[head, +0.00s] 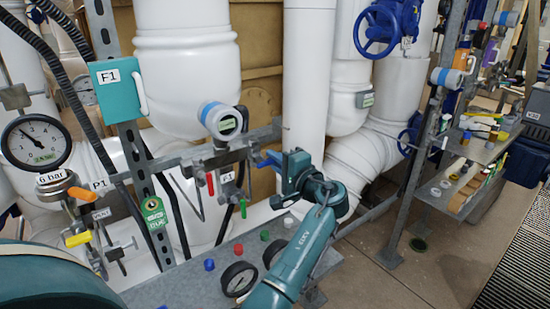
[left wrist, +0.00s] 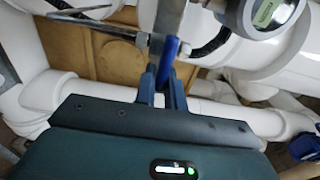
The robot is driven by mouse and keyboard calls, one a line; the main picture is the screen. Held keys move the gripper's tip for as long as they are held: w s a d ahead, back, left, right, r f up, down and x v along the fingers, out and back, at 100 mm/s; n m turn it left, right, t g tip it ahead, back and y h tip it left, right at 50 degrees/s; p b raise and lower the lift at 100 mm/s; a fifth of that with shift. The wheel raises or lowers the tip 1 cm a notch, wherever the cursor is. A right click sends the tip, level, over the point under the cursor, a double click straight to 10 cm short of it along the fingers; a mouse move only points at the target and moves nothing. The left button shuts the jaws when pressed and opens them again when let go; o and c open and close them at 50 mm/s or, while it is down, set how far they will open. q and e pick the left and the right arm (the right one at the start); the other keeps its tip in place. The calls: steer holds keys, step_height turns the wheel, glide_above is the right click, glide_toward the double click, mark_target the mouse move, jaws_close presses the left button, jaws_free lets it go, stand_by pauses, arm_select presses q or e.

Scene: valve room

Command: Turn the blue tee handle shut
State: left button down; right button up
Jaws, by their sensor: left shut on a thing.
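The blue tee handle (head: 268,157) is at the right end of the manifold under the transmitter, in front of the tall white pipe. My left gripper (head: 275,164) reaches it from the right and is shut on it. In the left wrist view the blue handle (left wrist: 168,58) stands between the two dark fingers (left wrist: 164,92), below a grey metal bar. The fingers and gripper body hide part of the handle. My right gripper is in neither view.
The blue-ringed transmitter (head: 221,121) is close left of my gripper. Red (head: 210,184) and green (head: 243,208) handles hang below the manifold. A bench (head: 190,285) holding loose gauges and colored caps lies beneath. A shelf rack (head: 425,170) stands at right, with open floor before it.

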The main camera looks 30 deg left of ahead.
arm_select(q)
steer(key=shift+r, duration=0.1)
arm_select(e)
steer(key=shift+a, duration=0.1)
arm_select(q)
steer(key=c, duration=1.5)
jaws_free()
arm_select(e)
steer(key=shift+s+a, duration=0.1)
arm_select(q)
steer(key=shift+d, duration=0.1)
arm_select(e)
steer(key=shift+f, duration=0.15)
arm_select(q)
steer(key=b+v, duration=0.3)
steer(key=v, duration=1)
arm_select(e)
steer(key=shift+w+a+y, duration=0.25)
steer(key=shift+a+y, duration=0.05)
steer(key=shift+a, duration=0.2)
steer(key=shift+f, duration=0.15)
